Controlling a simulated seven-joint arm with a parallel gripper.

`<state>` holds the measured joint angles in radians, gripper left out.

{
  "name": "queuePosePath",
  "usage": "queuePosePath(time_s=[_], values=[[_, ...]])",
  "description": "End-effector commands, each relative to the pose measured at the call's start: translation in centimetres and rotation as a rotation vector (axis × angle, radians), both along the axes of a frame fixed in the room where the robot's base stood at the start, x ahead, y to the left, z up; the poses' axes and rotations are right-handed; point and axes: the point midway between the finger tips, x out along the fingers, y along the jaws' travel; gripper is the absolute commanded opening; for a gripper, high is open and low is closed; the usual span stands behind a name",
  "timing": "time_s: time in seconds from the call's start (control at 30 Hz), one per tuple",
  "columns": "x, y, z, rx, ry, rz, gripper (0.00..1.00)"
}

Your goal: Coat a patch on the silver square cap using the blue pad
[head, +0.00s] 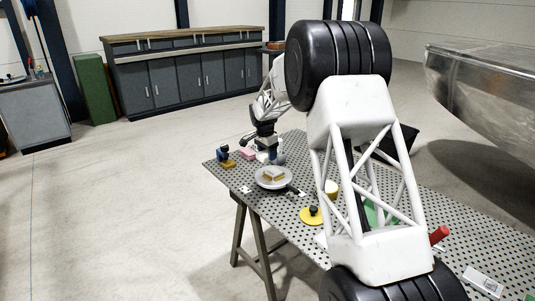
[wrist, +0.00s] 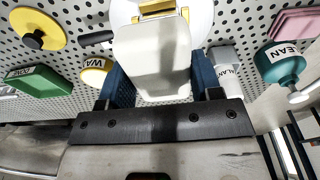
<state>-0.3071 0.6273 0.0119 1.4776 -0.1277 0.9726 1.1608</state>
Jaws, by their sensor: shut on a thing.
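My gripper (head: 271,158) is over the far left part of the perforated table. In the wrist view, my gripper (wrist: 163,85) has its blue fingers on both sides of a pale, rounded block (wrist: 150,55) and is shut on it. The block hides much of what lies beyond it. A round white plate (head: 260,182) with gold-coloured pieces (head: 273,175) lies just below my gripper in the head view. I cannot make out the silver square cap for certain.
A yellow disc with a black knob (wrist: 40,29), a green block (wrist: 40,81) and a yellow pot (wrist: 94,75) lie left in the wrist view. A white tube (wrist: 226,62), teal bottle (wrist: 280,66) and pink block (wrist: 298,22) lie right. My arm hides part of the table.

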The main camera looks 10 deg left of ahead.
Motion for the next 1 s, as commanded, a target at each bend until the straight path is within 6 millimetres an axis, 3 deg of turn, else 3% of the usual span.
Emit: queuePosePath(time_s=[0.47, 1.0], values=[[0.0, 0.0, -0.7, 0.0, 0.0, 0.0, 0.4], [0.0, 0.0, -5.5, 0.0, 0.0, 0.0, 0.4]])
